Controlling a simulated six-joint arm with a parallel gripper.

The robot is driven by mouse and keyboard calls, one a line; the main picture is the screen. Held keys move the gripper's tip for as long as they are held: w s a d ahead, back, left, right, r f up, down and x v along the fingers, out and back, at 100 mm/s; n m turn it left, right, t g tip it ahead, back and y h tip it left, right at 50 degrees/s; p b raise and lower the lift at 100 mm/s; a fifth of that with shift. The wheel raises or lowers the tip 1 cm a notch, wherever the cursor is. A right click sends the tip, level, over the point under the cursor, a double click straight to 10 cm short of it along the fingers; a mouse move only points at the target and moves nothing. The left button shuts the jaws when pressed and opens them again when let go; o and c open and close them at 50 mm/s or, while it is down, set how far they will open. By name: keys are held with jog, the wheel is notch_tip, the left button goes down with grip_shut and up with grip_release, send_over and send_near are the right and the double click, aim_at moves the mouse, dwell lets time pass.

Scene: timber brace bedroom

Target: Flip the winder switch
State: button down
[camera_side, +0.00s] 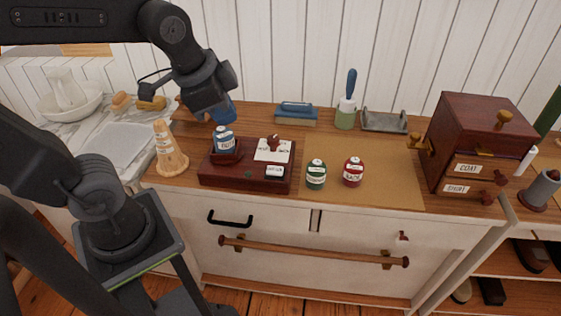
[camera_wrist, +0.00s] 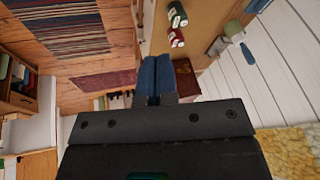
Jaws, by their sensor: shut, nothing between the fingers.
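The winder (camera_side: 245,181) is a dark red wooden box on the cabinet top. A blue labelled spool (camera_side: 225,141) stands on its left part. A small dark red switch knob (camera_side: 273,142) sits on a white plate (camera_side: 264,155) at its right, with a small label in front. My gripper (camera_side: 222,113) has blue fingers and hangs above and behind the blue spool, apart from the switch. In the wrist view the fingers (camera_wrist: 154,80) lie together, empty.
A green spool (camera_side: 316,174) and a red spool (camera_side: 353,172) stand right of the winder on a tan mat (camera_side: 385,180). A wooden cone (camera_side: 168,155) is at the left. A dark drawer box (camera_side: 475,140) stands at the right. A blue-handled brush (camera_side: 348,100) is behind.

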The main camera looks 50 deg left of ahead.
jog(key=w+a+f+m+g, duration=0.2)
jog(key=w+f+m, duration=0.1)
jog(key=w+m, duration=0.75)
jog(key=m+g, duration=0.2)
jog(key=m, duration=0.9)
send_over(280, 169)
notch_tip(280, 169, down, 6)
jog(key=shift+f, duration=0.1)
notch_tip(280, 169, down, 14)
jog(key=shift+g, duration=0.3)
